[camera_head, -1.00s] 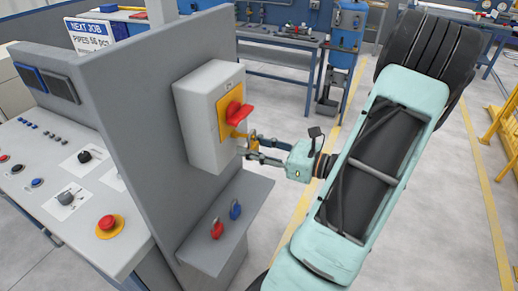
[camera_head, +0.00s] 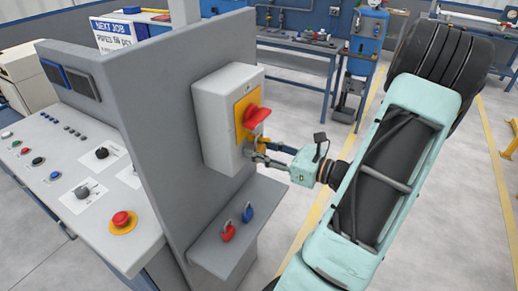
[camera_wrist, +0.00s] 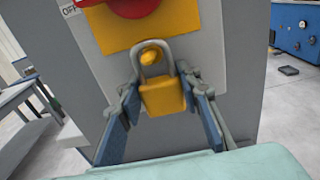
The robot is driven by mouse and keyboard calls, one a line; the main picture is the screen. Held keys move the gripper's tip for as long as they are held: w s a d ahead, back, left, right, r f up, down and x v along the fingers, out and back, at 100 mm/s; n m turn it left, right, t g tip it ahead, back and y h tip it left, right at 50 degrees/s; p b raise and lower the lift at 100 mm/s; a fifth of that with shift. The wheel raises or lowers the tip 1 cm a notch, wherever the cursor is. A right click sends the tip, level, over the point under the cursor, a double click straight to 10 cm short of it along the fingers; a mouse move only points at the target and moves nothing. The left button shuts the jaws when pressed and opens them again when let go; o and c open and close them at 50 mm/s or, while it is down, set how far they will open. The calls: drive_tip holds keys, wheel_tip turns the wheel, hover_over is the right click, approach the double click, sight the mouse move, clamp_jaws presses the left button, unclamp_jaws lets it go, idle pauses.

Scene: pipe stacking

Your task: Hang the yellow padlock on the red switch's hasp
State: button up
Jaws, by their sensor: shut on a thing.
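The yellow padlock (camera_wrist: 163,97) is between the fingers of my gripper (camera_wrist: 165,110), which is shut on its body. Its grey shackle points up and shows in front of a yellow hasp tab (camera_wrist: 152,55) below the red switch (camera_wrist: 130,6). I cannot tell whether the shackle passes through the hasp. In the head view, the red switch (camera_head: 256,115) sits on a yellow plate on a grey box (camera_head: 213,125). My gripper (camera_head: 262,152) is at the box's lower right, just under the switch, and mostly hides the padlock.
A small shelf (camera_head: 210,250) below the box holds a red padlock (camera_head: 228,232) and a blue padlock (camera_head: 247,213). A sloped control desk (camera_head: 60,170) stands left of the grey panel (camera_head: 150,100). The floor right of my arm is mostly open.

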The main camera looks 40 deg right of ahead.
drive_tip(key=o, duration=1.3)
drive_tip(key=v, duration=1.2)
